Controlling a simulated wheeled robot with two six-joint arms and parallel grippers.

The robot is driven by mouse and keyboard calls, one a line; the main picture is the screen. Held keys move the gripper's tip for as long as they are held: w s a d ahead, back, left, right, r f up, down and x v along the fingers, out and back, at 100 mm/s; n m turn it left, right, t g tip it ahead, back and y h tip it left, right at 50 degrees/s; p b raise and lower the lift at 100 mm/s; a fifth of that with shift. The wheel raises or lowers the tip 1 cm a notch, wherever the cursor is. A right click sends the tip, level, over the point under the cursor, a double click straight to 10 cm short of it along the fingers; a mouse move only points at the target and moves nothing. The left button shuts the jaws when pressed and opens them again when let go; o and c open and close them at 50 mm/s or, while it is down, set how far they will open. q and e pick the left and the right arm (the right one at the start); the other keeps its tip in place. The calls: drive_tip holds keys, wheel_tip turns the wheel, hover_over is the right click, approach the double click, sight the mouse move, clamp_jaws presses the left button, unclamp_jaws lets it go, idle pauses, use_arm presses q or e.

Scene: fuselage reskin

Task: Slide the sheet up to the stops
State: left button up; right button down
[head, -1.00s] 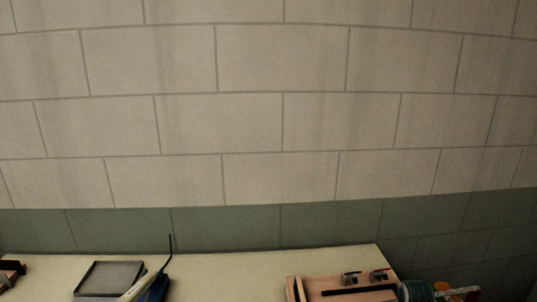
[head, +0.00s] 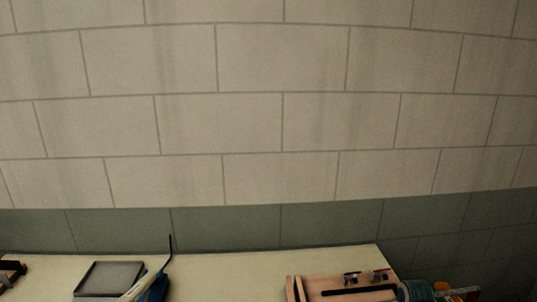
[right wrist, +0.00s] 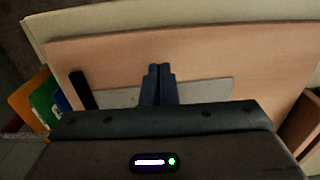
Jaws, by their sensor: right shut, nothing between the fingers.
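My right gripper (right wrist: 158,84) is shut and empty in the right wrist view. Its dark fingertips are over a flat grey sheet (right wrist: 207,92) on a wooden board (right wrist: 215,57); I cannot tell whether they touch it. My gripper body hides the sheet's near part. A black bar (right wrist: 82,90) lies on the board left of the sheet. In the head view a wooden fixture (head: 312,285) sits at the table's right end, with small metal pieces on top; it is cut off below. I cannot make out the stops. My left gripper is not in view.
A blue object (head: 155,290) with a thin dark rod stands beside the tray. Orange and green items (right wrist: 32,100) are left of the board. A tiled wall rises behind.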

drive_tip(key=shift+f, duration=0.9)
drive_tip(key=shift+w+b, duration=0.3)
drive_tip(key=shift+b, duration=0.05)
drive_tip(key=shift+w+a+b, duration=0.15)
drive_tip(key=shift+w+b, duration=0.45)
drive_tip(key=shift+w, duration=1)
drive_tip(key=shift+w+a+b, duration=0.1)
drive_tip(key=shift+w+b, duration=0.45)
drive_tip(key=shift+w, duration=1.05)
drive_tip(key=shift+s+r, duration=0.1)
drive_tip(key=shift+s+d+r+p, duration=0.1)
drive_tip(key=shift+s+r+p, duration=0.15)
drive_tip(key=shift+s+p, duration=0.4)
drive_tip(key=shift+s+r+p, duration=0.25)
drive_tip(key=shift+s+p, duration=0.05)
drive_tip(key=shift+p, duration=0.6)
wheel_tip(320, 180, up, 7)
